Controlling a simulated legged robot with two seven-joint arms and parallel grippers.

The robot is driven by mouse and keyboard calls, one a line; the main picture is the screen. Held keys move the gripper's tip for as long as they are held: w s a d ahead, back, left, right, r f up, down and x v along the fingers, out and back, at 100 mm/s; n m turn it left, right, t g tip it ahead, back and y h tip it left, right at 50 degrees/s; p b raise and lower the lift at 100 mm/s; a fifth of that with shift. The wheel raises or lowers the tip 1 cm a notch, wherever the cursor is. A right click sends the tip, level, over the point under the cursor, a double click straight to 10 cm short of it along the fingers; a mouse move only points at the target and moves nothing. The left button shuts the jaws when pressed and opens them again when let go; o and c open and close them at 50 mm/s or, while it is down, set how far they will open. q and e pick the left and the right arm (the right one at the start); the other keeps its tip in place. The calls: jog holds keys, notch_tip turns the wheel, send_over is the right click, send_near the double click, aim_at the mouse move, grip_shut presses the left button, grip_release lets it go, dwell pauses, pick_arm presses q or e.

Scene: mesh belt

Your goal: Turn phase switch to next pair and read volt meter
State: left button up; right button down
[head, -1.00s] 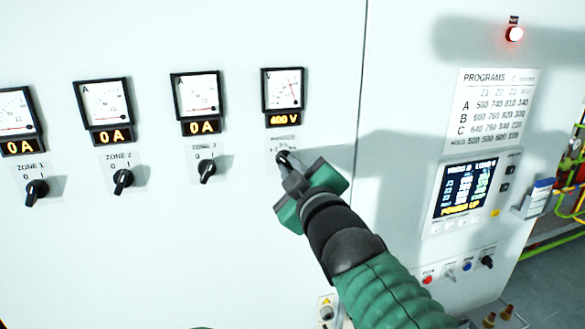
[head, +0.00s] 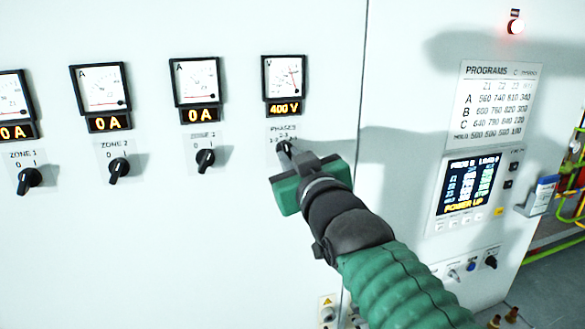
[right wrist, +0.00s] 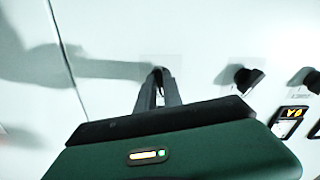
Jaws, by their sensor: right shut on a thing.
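The volt meter (head: 284,76) is the rightmost dial on the white panel in the head view. Its needle leans right and its amber readout shows 400 V. The phase switch (head: 284,147) is below it, under the label PHASES, and is mostly hidden by my right gripper (head: 291,153). That gripper is shut on the switch knob, its green body below and to the right. In the right wrist view, the two fingers (right wrist: 158,85) meet on the dark knob (right wrist: 158,73). The switch's pointer direction is hidden. My left gripper is out of view.
Three ammeters, including the zone 3 one (head: 196,81), read 0 A, with black zone switches (head: 205,160) below them. A programs chart (head: 492,105), a display reading POWER UP (head: 468,183) and a lit red lamp (head: 515,27) are at the right.

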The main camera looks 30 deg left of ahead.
jog(key=shift+d+r+m+b, duration=0.1)
jog(key=shift+r+m+b, duration=0.15)
jog(key=shift+m, duration=0.35)
jog(key=shift+r+m+b, duration=0.15)
jog(key=shift+m+b, duration=0.05)
jog(key=shift+m, duration=0.4)
jog(key=c, duration=1.6)
grip_release()
jog(key=shift+o, duration=0.6)
jog(key=shift+w+a+f, duration=0.1)
jog(key=shift+a+f, duration=0.1)
jog(key=shift+f, duration=0.05)
